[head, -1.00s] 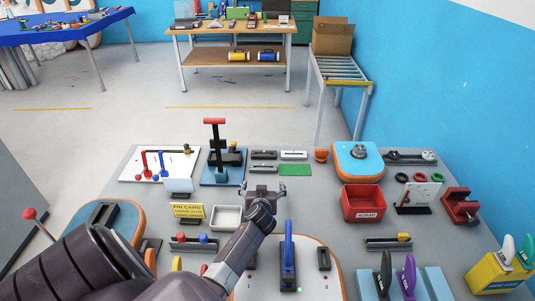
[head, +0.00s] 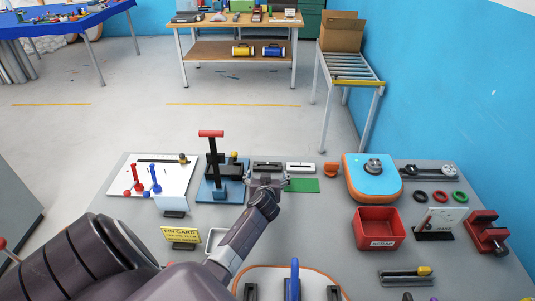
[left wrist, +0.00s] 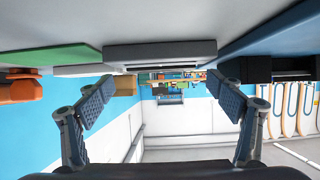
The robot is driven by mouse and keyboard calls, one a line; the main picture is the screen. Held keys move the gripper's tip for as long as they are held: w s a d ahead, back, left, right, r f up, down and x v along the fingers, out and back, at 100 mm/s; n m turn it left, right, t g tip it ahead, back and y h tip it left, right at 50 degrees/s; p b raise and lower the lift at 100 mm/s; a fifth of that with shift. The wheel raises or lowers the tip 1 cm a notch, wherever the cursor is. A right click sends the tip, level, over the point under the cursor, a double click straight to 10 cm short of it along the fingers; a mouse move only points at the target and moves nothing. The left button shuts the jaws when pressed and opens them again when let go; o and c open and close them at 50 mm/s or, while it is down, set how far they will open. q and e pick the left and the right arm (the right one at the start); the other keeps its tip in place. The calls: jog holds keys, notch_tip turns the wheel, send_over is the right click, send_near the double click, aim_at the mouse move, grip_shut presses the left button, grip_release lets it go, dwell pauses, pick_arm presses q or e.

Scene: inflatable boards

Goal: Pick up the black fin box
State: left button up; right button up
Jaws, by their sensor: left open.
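A black fin box (head: 268,166), a low dark bar with a pale slot, lies on the grey table at the back middle. Another dark fin box stood just in front of it a second ago; my gripper now hides that spot in the head view. My left gripper (head: 268,183) is open over that spot. In the left wrist view the left gripper (left wrist: 160,88) has its fingers spread, with a dark grey box (left wrist: 160,51) beyond and between the tips. I see no contact. My right gripper is not in view.
A white fin box (head: 300,168) and a green mat (head: 302,185) lie close on the right. A blue-based press with a red handle (head: 211,134) stands close on the left. A red scrap bin (head: 380,239) is farther right.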

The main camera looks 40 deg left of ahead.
aim_at(267, 168)
pick_arm(q)
jog(key=shift+b+x, duration=0.35)
jog(key=shift+x, duration=0.6)
jog(key=b+x, duration=0.2)
jog(key=x, duration=0.1)
jog(key=shift+w+a, duration=0.25)
jog(key=shift+a, duration=0.1)
jog(key=shift+w+a, duration=0.1)
jog(key=shift+w, duration=0.05)
jog(key=shift+r, duration=0.25)
jog(key=shift+c, duration=0.4)
jog(key=shift+f, duration=0.1)
jog(key=c, duration=0.8)
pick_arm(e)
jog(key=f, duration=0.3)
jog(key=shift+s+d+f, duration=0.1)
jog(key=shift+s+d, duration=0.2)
